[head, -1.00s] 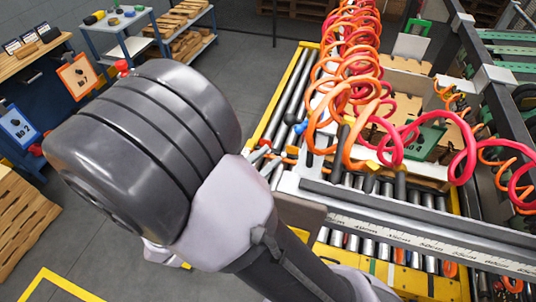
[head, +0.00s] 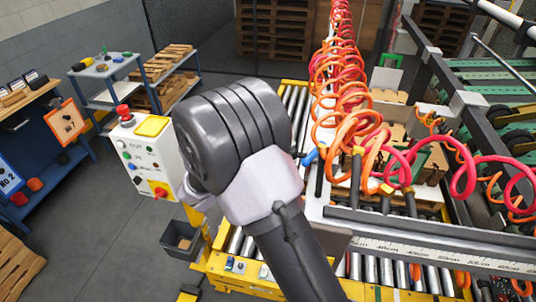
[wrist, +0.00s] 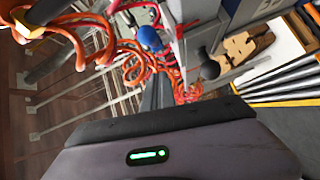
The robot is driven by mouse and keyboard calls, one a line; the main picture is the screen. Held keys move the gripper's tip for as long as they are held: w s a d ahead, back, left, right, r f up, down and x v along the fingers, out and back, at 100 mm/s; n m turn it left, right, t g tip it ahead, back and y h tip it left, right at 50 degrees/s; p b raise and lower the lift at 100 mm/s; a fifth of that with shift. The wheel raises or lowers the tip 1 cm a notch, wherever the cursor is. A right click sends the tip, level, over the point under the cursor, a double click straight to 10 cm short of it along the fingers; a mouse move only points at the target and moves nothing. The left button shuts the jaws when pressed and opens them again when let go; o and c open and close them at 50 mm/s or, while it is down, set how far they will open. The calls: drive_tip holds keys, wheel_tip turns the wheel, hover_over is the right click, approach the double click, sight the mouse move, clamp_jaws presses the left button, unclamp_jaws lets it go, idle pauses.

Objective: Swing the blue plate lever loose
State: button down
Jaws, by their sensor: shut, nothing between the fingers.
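The blue plate lever shows as a rounded blue knob (wrist: 150,38) in the upper middle of the wrist view. In the head view a blue piece (head: 310,157) shows just right of my arm, at the left edge of the stacker. Most of the lever's shaft is hidden, and I cannot tell its angle. My gripper (wrist: 158,92) is shut and empty, its dark narrow fingers pointing up the wrist view. The fingertips are below the blue knob in the picture, with no clear contact. My arm hides the gripper in the head view.
A black knob (wrist: 210,68) stands right of the blue one. Orange and red coiled hoses (head: 350,110) hang over the stacker. A grey rail with a scale (head: 430,250) crosses the front. A control box (head: 150,155) with a red button stands left of my arm.

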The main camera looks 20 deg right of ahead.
sight(313, 157)
drive_tip(key=shift+s+d+f, duration=0.2)
drive_tip(key=shift+s+d, duration=0.2)
drive_tip(key=shift+s, duration=0.4)
drive_tip(key=shift+s+d+f, duration=0.15)
drive_tip(key=shift+s+d, duration=0.2)
drive_tip(key=shift+s, duration=0.45)
drive_tip(key=s+b, duration=0.2)
drive_tip(key=b, duration=0.1)
drive_tip(key=shift+s+d+f, duration=0.15)
drive_tip(key=shift+d+f, duration=0.05)
drive_tip(key=shift+d, duration=0.1)
drive_tip(key=shift+r, duration=0.15)
